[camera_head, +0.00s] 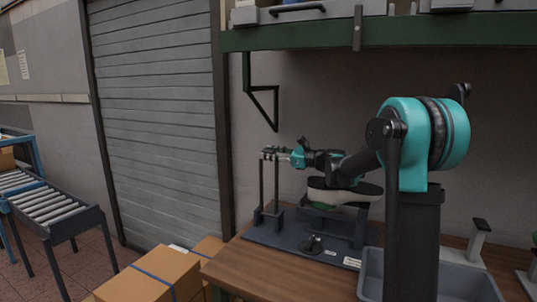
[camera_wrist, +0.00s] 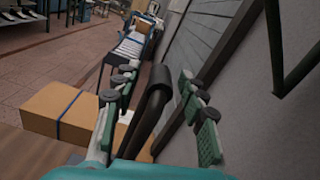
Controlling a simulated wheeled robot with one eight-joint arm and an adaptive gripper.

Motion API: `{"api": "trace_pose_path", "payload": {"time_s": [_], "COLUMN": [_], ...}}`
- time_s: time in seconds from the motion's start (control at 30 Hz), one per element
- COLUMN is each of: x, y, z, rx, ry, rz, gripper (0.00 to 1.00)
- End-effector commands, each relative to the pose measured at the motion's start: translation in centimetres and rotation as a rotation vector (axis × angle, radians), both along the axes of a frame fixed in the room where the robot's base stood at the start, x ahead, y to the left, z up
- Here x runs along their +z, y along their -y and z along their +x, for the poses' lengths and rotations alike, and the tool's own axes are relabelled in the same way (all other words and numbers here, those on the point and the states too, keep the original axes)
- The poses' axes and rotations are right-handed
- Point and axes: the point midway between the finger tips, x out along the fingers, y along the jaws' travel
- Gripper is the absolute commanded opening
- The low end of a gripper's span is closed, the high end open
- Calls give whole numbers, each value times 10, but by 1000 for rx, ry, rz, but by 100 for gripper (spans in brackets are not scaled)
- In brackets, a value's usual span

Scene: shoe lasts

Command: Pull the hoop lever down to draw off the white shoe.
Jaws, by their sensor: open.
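The hoop lever (camera_head: 262,185) stands upright at the left end of a dark base plate, its two dark posts rising to a top bar. My gripper (camera_head: 268,154) is at the top of the hoop, with my arm reaching in from the right. In the wrist view my gripper (camera_wrist: 157,78) is open, and the dark bar of the hoop lever (camera_wrist: 153,105) lies between its green-padded fingers. I cannot tell whether a finger touches the bar. The white shoe (camera_head: 345,194) sits to the right of the hoop, below my arm, which partly covers its top.
The dark base plate (camera_head: 290,243) rests on a wooden bench (camera_head: 236,268). A grey bin (camera_head: 460,280) stands at the right. Cardboard boxes (camera_head: 152,272) and a roller conveyor (camera_head: 45,203) are at the left. A green shelf (camera_head: 430,32) with a bracket (camera_head: 262,88) hangs above.

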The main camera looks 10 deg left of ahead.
Motion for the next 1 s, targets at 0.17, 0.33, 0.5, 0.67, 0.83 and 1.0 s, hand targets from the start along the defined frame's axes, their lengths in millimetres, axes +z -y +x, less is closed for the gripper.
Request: {"api": "trace_pose_path", "payload": {"time_s": [0.17,0.33,0.5,0.67,0.83,1.0], "x": [0,0,0,0,0,0], "y": [-6,-5,-5,-5,-5,-5], "z": [2,2,2,2,1,1], "rx": [1,1,1,1,1,1], "ry": [0,0,0,0,0,0], "rz": [0,0,0,0,0,0], "gripper": [42,42,24,5,0,0]}}
